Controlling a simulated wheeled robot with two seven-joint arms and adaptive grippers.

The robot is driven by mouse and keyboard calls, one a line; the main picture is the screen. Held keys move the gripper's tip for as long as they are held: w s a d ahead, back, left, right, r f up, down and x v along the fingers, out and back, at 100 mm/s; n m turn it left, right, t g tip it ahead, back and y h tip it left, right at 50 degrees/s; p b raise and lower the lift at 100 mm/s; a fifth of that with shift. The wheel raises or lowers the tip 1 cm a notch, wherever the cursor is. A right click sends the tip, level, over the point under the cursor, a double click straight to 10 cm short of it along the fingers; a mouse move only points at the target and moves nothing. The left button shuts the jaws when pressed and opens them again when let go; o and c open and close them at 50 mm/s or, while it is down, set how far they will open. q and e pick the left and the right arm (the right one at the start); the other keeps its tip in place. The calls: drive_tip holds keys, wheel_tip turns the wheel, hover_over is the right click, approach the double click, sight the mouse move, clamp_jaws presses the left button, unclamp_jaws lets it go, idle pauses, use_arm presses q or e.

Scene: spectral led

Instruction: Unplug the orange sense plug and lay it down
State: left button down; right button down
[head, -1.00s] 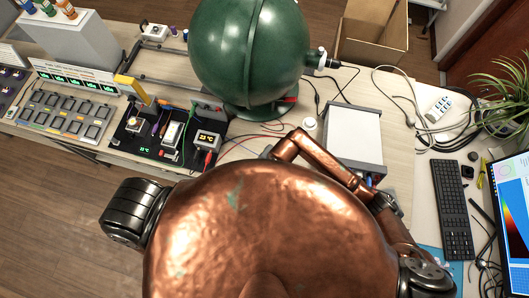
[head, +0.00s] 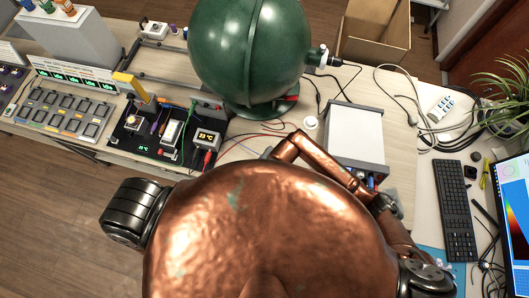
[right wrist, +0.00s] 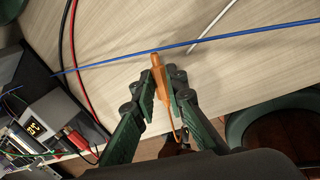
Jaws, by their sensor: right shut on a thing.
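The orange sense plug (right wrist: 157,64) shows in the right wrist view, between the fingertips of my right gripper (right wrist: 164,92), which is shut on it. Its tip points away from the gripper over the pale wood bench top, and I see no socket around the tip. A thin orange lead (right wrist: 174,126) trails back from the plug under the gripper. I cannot tell how high the plug is above the bench. In the head view my copper body hides the right gripper and the plug. My left gripper is in neither view.
A blue wire (right wrist: 205,44) crosses just beyond the plug tip, with red and black cables (right wrist: 68,60) to the left. A green sphere (head: 248,52), a white-topped instrument (head: 355,134) and a black panel with small modules (head: 152,142) stand on the bench.

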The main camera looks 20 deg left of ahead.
drive_tip(key=shift+f+b, duration=0.45)
drive_tip(key=shift+f, duration=0.45)
drive_tip(key=c, duration=1.9)
unclamp_jaws()
drive_tip(key=shift+r, duration=0.1)
drive_tip(key=p+v, duration=0.3)
drive_tip(key=v, duration=1.2)
